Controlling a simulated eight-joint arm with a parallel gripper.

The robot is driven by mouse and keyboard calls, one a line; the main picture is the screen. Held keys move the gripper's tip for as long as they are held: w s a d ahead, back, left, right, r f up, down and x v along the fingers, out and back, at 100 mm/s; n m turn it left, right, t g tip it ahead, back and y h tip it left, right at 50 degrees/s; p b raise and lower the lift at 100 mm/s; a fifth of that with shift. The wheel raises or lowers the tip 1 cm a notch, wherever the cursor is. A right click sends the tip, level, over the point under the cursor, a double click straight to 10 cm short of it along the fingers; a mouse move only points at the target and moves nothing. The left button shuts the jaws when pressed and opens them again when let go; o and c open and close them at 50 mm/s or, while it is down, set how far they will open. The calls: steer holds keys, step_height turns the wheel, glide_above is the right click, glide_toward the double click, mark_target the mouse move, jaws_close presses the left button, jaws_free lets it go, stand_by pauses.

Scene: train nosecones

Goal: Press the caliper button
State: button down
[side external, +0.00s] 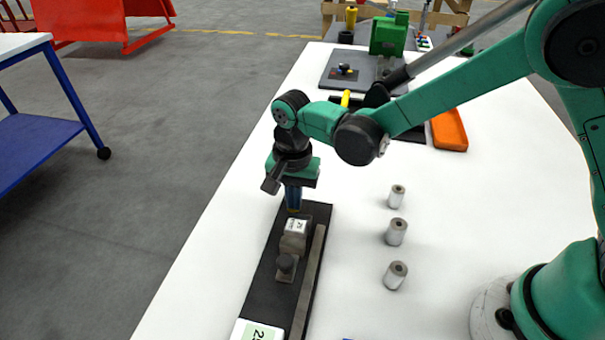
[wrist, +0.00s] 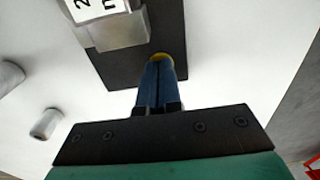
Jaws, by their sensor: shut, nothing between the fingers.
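The caliper fixture is a long black base plate (side external: 262,283) on the white table, with a metal block (side external: 293,243) bearing a small white label or display (side external: 296,226). The block also shows at the upper left in the wrist view (wrist: 122,30). My gripper (side external: 293,205) points down over the far end of the plate, its blue fingers shut together and empty. In the wrist view the fingertips (wrist: 160,66) meet a yellow round piece (wrist: 161,56), apparently the button, mostly hidden by them. I cannot tell whether they touch or press it.
Several grey-white cylinders stand right of the plate, one nearest the front (side external: 395,275). A white box with a green display (side external: 257,331) sits at the plate's near end. An orange part (side external: 449,130) and green machine (side external: 388,36) are farther back. The table's left edge is close.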

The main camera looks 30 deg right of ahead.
step_height(320, 180, up, 14)
stand_by(0.4)
stand_by(0.5)
steer(key=s+d+f+n+t, duration=0.1)
steer(key=s+d+n+t, duration=0.6)
steer(key=d, duration=0.7)
steer(key=shift+s+f+n, duration=0.15)
steer(key=shift+s+n, duration=0.8)
steer(key=shift+n, duration=0.05)
